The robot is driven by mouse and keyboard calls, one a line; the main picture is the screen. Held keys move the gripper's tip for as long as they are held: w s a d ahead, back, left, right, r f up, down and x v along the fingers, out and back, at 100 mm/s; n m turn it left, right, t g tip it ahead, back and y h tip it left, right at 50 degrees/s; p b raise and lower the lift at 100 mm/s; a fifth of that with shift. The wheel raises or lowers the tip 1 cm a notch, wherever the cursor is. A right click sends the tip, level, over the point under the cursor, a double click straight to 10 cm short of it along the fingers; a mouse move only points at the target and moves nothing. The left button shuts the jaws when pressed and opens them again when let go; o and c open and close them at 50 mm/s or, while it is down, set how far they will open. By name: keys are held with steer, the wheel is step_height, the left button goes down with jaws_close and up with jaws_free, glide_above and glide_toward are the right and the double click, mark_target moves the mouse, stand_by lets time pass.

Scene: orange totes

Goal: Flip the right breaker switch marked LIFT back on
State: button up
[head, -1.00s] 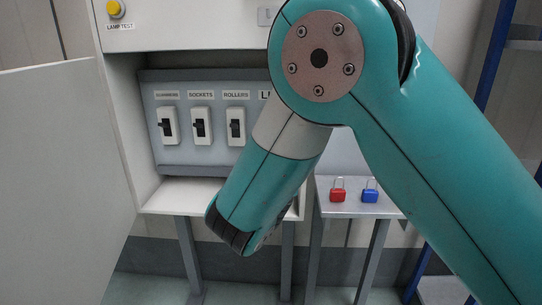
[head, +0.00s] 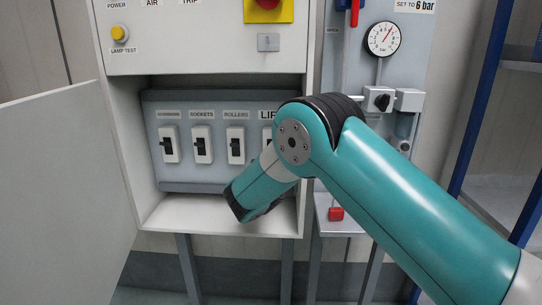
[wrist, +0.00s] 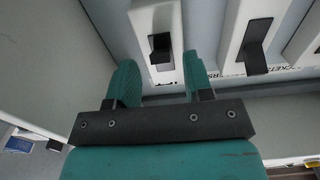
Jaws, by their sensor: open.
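The LIFT breaker (head: 266,133) is the rightmost in the recessed row. My arm partly covers it and its label. In the wrist view, which sees the panel upside down, a switch at the row's end, apparently LIFT, shows its black lever (wrist: 160,42). My gripper (wrist: 160,77) is open and empty, with one green finger on each side of that switch. I cannot tell whether the fingers touch it. The head view hides my gripper behind my arm.
The ROLLERS (head: 236,146), SOCKETS (head: 201,145) and leftmost (head: 170,144) breakers stand alongside. A cabinet door (head: 60,190) hangs open at left. A pressure gauge (head: 384,39) and a red padlock (head: 336,213) are to the right. The recess has side walls and a ledge (head: 220,215).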

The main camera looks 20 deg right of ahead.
steer(key=shift+x, duration=1)
jaws_close()
